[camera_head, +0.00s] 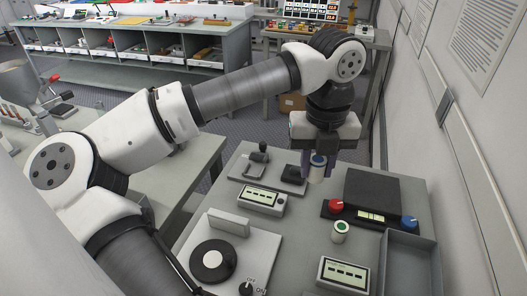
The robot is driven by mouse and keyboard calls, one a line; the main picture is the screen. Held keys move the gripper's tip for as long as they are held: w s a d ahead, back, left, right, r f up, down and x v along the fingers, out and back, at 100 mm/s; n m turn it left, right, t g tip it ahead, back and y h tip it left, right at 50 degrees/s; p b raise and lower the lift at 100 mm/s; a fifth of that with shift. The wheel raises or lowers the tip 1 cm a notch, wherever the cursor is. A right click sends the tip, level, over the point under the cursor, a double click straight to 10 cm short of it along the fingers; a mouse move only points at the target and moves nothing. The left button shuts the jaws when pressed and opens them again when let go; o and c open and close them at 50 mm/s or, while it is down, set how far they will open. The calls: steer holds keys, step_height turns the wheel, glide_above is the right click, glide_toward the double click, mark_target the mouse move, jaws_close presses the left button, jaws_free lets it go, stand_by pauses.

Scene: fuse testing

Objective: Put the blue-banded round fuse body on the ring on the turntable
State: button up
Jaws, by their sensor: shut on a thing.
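My gripper (318,167) points down above the back part of the grey bench. It is shut on the blue-banded round fuse body (318,161), a white cylinder with a blue top band, held upright between the fingers. The fingers partly cover its sides. The turntable (199,268) is a black disc on a light base at the front left, well away from the gripper. A pale round spot (212,259) shows at its middle; I cannot tell the ring's shape at this size. The disc looks empty.
A black box with red (335,206) and blue (409,222) knobs sits right, beside a grey tray (413,241). Meters (262,199) (343,276), a clamp-like fixture (257,160) and an upright plate (229,222) stand around. The wall is close on the right.

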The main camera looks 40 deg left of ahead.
mark_target(304, 234)
step_height(304, 234, down, 19)
steer(key=b, duration=1)
steer(key=shift+f, duration=0.15)
steer(key=shift+f+b, duration=0.25)
steer(key=shift+b, duration=0.15)
steer(key=o, duration=1)
steer(key=shift+r, duration=0.1)
steer(key=shift+c, duration=0.2)
steer(key=shift+r+p, duration=0.25)
steer(key=shift+p, duration=0.7)
step_height(304, 234, up, 13)
steer(key=b, duration=0.2)
steer(key=shift+s+a+r, duration=0.15)
steer(key=shift+a, duration=0.15)
